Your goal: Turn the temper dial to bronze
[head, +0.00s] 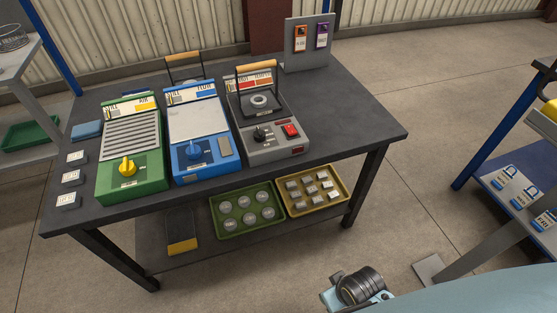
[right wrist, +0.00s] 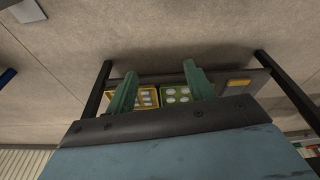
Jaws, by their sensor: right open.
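Three control boxes stand side by side on a dark workbench (head: 350,110). The green box (head: 150,188) has a yellow dial (head: 127,167). The blue box (head: 180,128) has a blue dial (head: 193,152). The grey box (head: 275,151) has a black dial (head: 260,136) and a red switch (head: 290,130). Their labels are too small to read surely, so I cannot tell which dial is the temper dial or where bronze lies. My right gripper (right wrist: 160,70) is open and empty, apart from the bench, in the right wrist view. My left gripper is out of view.
A green tray (head: 221,234) and a yellow tray (head: 347,202) of small pieces sit on the bench's lower shelf. Several white tags lie at the bench's left end. An upright panel (head: 292,63) stands at the back. A blue-framed rack (head: 480,150) is at right.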

